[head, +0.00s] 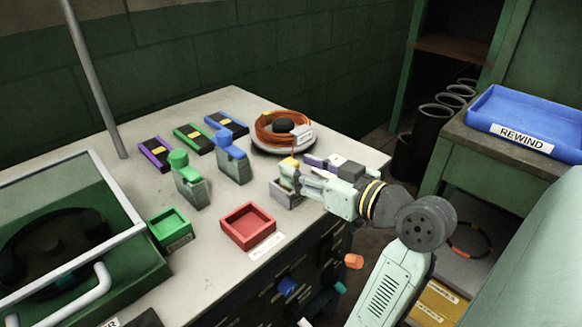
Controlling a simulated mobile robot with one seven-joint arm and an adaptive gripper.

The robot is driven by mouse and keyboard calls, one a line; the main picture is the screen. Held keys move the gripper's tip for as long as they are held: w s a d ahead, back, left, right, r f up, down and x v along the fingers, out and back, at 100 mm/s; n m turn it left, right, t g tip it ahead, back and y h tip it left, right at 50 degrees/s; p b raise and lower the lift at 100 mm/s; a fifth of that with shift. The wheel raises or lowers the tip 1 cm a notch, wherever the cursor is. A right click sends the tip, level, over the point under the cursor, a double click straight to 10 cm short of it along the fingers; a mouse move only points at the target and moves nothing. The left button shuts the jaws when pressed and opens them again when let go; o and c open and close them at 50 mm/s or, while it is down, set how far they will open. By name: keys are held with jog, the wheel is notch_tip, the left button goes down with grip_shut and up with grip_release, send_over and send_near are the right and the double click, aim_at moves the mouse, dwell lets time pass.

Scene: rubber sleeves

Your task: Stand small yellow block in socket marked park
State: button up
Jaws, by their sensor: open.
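A small yellow block (289,163) shows at the tips of my gripper (297,178), near the table's right edge. My gripper reaches in from the right and is open, with its fingers at the block. I cannot tell whether the fingers touch it. A grey socket (284,197) is just below the block and fingers. The block seems to be in or right above it, but the fingers hide its lower part. No "park" mark can be read. A green block (178,158) and a blue block (230,146) stand in similar grey holders to the left.
A red tray (248,241) and a green tray (186,243) sit in front on the grey table (225,195). Purple, green and blue cases (190,137) lie behind. An orange cable coil (272,143) is at the back. A blue REWIND tray (535,105) stands right.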

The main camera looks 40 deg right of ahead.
jog(key=s+r+b, duration=0.1)
jog(key=s, duration=0.7)
jog(key=shift+d, duration=0.3)
jog(key=shift+r, duration=0.1)
